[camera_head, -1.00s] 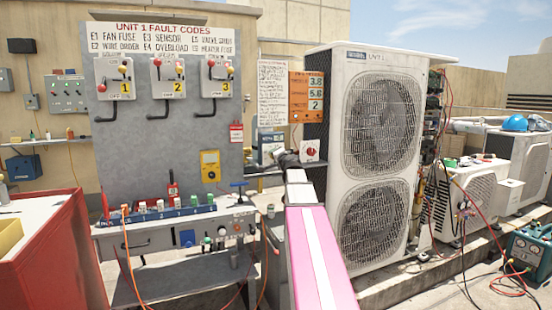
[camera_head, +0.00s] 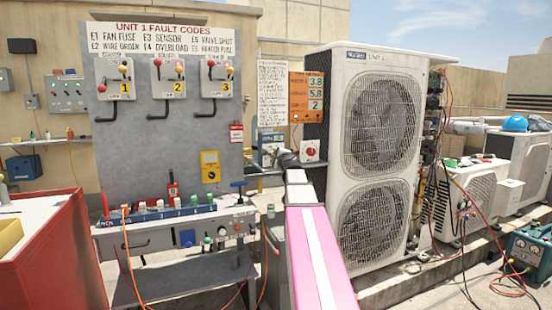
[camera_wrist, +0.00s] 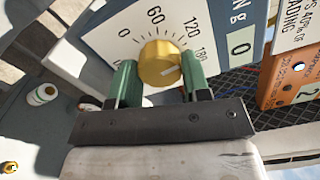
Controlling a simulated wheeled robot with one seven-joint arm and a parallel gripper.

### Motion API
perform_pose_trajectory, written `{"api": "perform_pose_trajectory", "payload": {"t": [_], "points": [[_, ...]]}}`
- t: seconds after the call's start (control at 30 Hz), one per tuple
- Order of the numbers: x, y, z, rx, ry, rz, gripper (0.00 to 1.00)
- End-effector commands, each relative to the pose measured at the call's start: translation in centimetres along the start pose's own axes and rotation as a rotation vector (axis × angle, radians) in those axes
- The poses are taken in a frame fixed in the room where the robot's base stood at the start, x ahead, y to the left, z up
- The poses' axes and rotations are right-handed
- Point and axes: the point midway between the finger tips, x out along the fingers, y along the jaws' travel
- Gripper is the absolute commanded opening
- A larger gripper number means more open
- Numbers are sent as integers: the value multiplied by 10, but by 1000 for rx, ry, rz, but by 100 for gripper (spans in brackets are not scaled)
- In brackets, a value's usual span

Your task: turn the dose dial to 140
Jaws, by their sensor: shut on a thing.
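The dose dial (camera_wrist: 160,63) is a round brass-yellow knob on a white plate (camera_wrist: 113,30) with a printed scale; 60, 120 and 180 are readable. In the head view my gripper (camera_head: 287,160) is at the blue-and-white panel (camera_head: 270,139), and the knob cannot be made out there.
A small display on the plate shows 0 (camera_wrist: 240,43). An orange board (camera_head: 306,97) hangs just right of the panel, beside the large condenser (camera_head: 378,160). A red-and-white rotary switch (camera_head: 310,151) is close to my gripper. A workbench (camera_head: 175,232) stands at left.

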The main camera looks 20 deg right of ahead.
Motion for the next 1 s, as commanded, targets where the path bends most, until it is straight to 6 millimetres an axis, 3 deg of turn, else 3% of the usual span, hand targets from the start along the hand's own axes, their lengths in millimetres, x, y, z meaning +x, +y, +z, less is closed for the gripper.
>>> {"api": "perform_pose_trajectory", "payload": {"t": [0.57, 0.6, 0.67, 1.0], "points": [[0, 0, -1, 35, 3, -1, 20], [0, 0, -1, 34, 3, -1, 47], [0, 0, -1, 34, 3, 0, 66], [-1, 0, 0, 34, 1, 0, 69]]}}
